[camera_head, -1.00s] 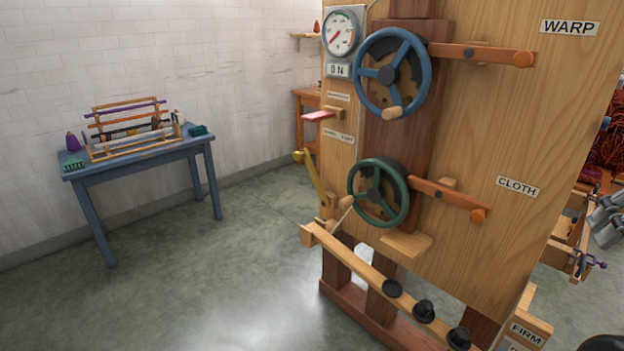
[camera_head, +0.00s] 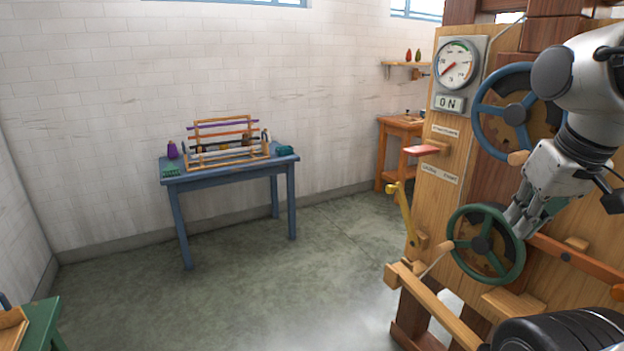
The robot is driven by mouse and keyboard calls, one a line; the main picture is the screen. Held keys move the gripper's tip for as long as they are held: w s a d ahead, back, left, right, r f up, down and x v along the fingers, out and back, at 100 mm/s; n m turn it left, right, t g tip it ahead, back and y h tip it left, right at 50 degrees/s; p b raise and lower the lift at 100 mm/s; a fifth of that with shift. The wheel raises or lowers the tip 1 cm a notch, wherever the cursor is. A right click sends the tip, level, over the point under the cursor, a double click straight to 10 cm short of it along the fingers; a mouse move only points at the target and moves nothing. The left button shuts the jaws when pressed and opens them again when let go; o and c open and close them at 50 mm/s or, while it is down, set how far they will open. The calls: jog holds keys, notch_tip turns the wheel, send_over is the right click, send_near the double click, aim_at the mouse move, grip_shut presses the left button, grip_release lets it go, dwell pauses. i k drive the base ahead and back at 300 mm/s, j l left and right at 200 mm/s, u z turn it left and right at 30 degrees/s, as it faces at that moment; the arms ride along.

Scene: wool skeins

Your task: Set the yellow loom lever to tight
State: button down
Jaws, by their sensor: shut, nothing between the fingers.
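The yellow lever (camera_head: 405,214) is on the left edge of the wooden loom frame (camera_head: 466,190), low down. It stands nearly upright, with its knob end up and leaning slightly left. A small label above it is too small to read surely. My gripper (camera_head: 517,230) is shut and empty. It points down and overlaps the right rim of the green wheel (camera_head: 457,226) in the picture, to the right of the lever. I cannot tell whether it touches the wheel.
A blue wheel (camera_head: 480,126) and a pink-topped peg (camera_head: 420,151) are higher on the frame. A wooden beam (camera_head: 432,306) juts out below the lever. The floor between is clear.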

aim_at(415, 243)
jog(key=i+j+u, duration=0.15)
jog(key=i+u, duration=0.5)
jog(key=i+j+z, duration=0.1)
jog(key=i+z, duration=0.3)
jog(key=i+j+z, duration=0.25)
jog(key=z, duration=0.15)
jog(key=i+j+z, duration=0.2)
jog(key=z, duration=0.25)
jog(key=i+j+z, duration=0.45)
jog(key=k+l, duration=0.05)
